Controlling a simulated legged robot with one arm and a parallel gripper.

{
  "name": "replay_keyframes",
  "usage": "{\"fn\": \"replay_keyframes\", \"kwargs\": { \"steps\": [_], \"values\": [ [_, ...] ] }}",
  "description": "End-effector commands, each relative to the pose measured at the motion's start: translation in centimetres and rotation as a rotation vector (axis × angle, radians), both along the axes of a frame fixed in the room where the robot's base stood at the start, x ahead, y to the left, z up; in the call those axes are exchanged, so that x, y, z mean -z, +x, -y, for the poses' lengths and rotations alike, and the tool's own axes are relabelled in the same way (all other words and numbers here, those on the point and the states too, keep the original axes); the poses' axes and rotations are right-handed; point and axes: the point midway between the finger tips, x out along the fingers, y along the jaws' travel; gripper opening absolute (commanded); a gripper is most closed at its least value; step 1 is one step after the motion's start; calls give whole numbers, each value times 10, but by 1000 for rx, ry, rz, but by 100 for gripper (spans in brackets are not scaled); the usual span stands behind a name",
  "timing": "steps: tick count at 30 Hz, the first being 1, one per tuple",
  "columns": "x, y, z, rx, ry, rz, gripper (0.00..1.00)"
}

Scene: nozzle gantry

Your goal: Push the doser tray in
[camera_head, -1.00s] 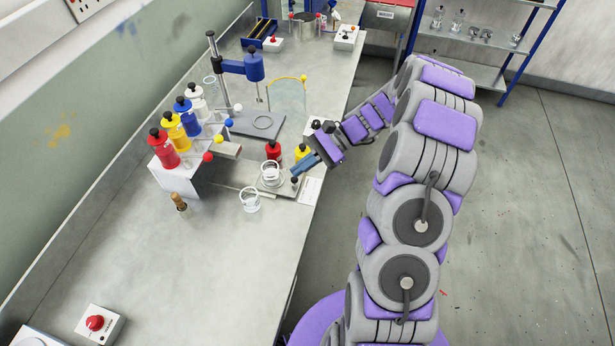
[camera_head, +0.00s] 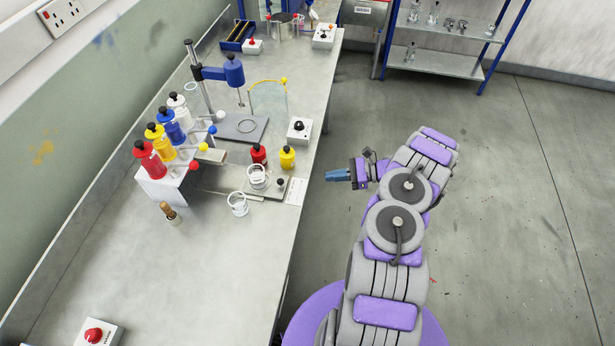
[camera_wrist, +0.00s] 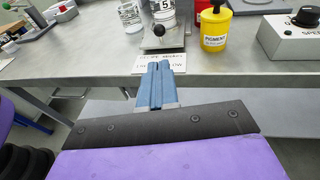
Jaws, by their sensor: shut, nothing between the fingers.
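The doser tray (camera_head: 269,194) is a flat grey plate with a black knob (camera_head: 280,181) at its front, near the right edge of the bench. A white-labelled container (camera_head: 258,176) stands on it. In the wrist view the tray (camera_wrist: 174,43) lies ahead, with its knob (camera_wrist: 159,30) facing me and the container marked 5 (camera_wrist: 165,8) behind the knob. My gripper (camera_head: 328,175) is shut and empty, with blue fingers. It is clear of the bench edge, apart from the tray, and its fingers (camera_wrist: 160,66) point toward it.
A clear cup (camera_head: 238,205) stands left of the tray. Red (camera_head: 259,154) and yellow (camera_head: 288,158) bottles and a white knob box (camera_head: 300,130) stand behind it. A printed label (camera_head: 296,191) lies at the bench edge. The floor on the right is open.

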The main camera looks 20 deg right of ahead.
Motion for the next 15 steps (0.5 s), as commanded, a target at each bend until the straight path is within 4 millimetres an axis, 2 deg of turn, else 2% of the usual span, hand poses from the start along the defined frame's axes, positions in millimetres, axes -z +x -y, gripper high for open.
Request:
{"fn": "replay_keyframes", "kwargs": {
  "steps": [5,15],
  "values": [
    [4,10,-23,-5,1,0,0],
    [16,37,-82,-6,2,1,0]
  ]
}}
